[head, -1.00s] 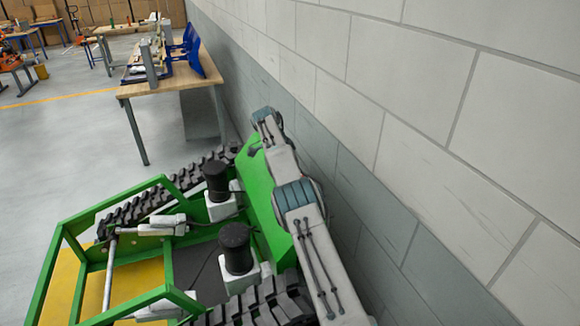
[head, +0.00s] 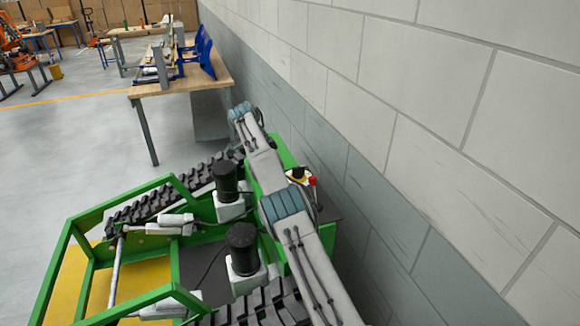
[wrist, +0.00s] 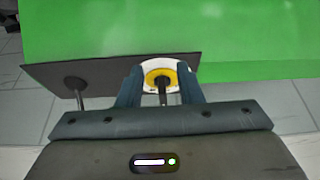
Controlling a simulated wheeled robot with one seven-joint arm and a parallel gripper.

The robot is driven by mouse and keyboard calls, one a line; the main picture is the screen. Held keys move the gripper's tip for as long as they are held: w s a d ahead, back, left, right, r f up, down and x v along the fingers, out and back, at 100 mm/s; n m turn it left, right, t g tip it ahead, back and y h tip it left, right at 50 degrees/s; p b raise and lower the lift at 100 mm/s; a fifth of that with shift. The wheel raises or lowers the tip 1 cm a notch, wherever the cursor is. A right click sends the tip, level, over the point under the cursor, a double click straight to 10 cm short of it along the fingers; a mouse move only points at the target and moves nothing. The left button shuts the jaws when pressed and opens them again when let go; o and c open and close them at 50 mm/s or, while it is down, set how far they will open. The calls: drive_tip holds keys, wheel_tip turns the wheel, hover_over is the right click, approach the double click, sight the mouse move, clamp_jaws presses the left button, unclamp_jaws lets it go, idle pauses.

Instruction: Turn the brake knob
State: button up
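In the wrist view, a round yellow disc with a white rim (wrist: 150,66) and a dark bar or stem at its middle (wrist: 163,95) shows at the edge of a dark panel; this looks like the brake knob. My gripper (wrist: 160,76) is open, with one blue-grey finger on each side of the dark stem. I cannot tell whether the fingers touch it. In the head view, a small yellow, dark and red fitting (head: 312,181) shows on the green carrier (head: 284,152) beside my arm. My gripper is hidden there.
The dark panel (wrist: 110,67) bears a second dark knob or lever (wrist: 76,83) to the left. A block wall (head: 420,190) runs close along the right. A wooden workbench (head: 180,87) stands behind the tracked carrier. Open floor (head: 60,150) lies to the left.

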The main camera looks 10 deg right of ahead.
sight(294, 169)
drive_tip(key=shift+s+a, duration=0.25)
drive_tip(key=shift+a, duration=0.65)
drive_tip(key=shift+s+a, duration=0.25)
drive_tip(key=shift+a, duration=0.65)
